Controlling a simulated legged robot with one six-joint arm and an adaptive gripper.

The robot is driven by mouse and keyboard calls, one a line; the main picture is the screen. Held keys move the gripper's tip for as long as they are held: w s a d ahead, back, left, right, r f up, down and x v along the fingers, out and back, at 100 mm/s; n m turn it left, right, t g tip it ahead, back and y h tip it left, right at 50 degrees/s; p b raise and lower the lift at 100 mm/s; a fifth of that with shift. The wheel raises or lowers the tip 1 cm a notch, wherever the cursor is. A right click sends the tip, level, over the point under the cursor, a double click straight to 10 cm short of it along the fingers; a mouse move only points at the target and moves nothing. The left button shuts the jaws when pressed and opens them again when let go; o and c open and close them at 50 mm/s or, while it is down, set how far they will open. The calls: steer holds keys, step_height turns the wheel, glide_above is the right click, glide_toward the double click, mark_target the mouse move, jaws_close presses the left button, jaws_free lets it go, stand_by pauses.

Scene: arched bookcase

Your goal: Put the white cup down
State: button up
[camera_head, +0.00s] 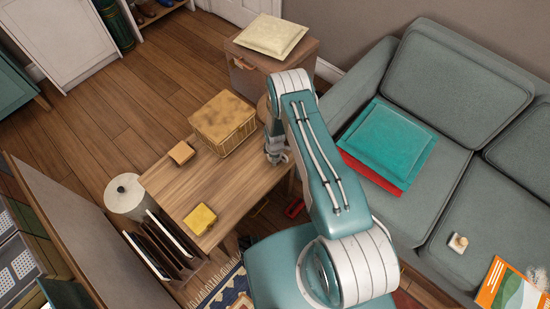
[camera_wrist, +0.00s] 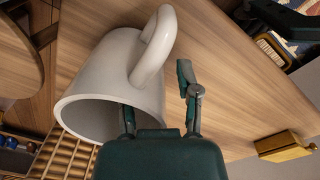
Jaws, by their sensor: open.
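The white cup (camera_wrist: 95,75) fills the left half of the wrist view. Its handle (camera_wrist: 155,50) faces up and right in the picture, and its open rim faces down and left. It appears to be at the wooden table top (camera_wrist: 220,70); whether it rests fully on it I cannot tell. My gripper (camera_wrist: 158,105) is open. One finger shows at the cup's mouth, its tip hidden; the other is right of the cup, with a gap. In the head view my gripper (camera_head: 275,152) is over the right part of the table (camera_head: 172,188), and the cup cannot be made out.
A wicker basket (camera_head: 226,122) stands on the table left of my gripper. A small brown box (camera_head: 181,153) and a yellow box (camera_head: 200,218) lie further left. A grey sofa (camera_head: 440,180) is at the right. The table between the boxes is clear.

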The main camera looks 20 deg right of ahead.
step_height(320, 180, up, 12)
steer(key=shift+r, duration=0.25)
step_height(320, 180, up, 33)
steer(key=s+m+t, duration=0.3)
steer(key=m, duration=0.3)
steer(key=s+r+m+t, duration=0.1)
steer(key=s+r+m, duration=0.3)
steer(key=s+r, duration=0.4)
steer(key=s+r+m+t, duration=0.1)
steer(key=s+r+m, duration=0.2)
steer(key=s+r, duration=0.6)
steer(key=s, duration=0.6)
steer(key=shift+s+d+m, duration=0.15)
steer(key=shift+m, duration=0.25)
